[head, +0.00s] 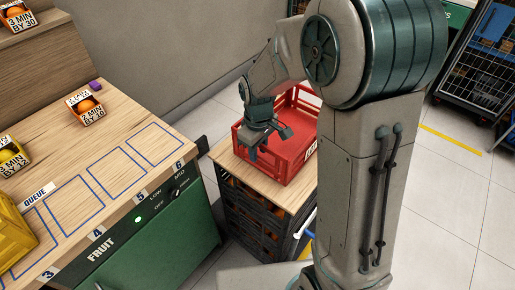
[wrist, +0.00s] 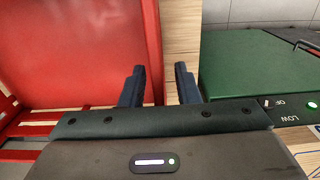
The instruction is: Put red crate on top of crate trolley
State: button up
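The red crate (head: 296,168) sits upright on the wooden top (head: 245,176) of the dark crate trolley (head: 252,222) in the head view. In the wrist view the crate (wrist: 70,50) fills the left side, with the wooden top (wrist: 181,38) bare beside it. My gripper (head: 268,142) is at the crate's near left wall. In the wrist view my gripper (wrist: 160,85) is open, its fingers spread to either side of the crate's edge. No contact can be made out. My arm hides the crate's right part.
A green fruit cabinet (head: 165,240) with a marked wooden counter stands close on the left. Boxed fruit (head: 85,107) and a yellow crate (head: 12,235) are on it. A dark cage trolley (head: 480,65) stands at the back right. The tiled floor at right is clear.

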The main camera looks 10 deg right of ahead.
jog(key=shift+r, duration=0.1)
notch_tip(320, 180, up, 11)
jog(key=shift+r+p, duration=0.1)
jog(key=shift+p, duration=0.5)
jog(key=shift+s+d+r, duration=0.15)
jog(key=shift+r, duration=0.4)
jog(key=s+d+m+t, duration=0.1)
jog(key=s+d+m, duration=0.3)
jog(key=s, duration=0.3)
jog(key=s+d+m+t, duration=0.1)
jog(key=s+d+m, duration=0.3)
jog(key=s, duration=0.4)
jog(key=shift+d+m+t, duration=0.15)
jog(key=shift+m+t, duration=0.15)
jog(key=shift+m, duration=0.3)
jog(key=p+v, duration=0.2)
jog(key=shift+w+r, duration=0.15)
jog(key=shift+r, duration=0.2)
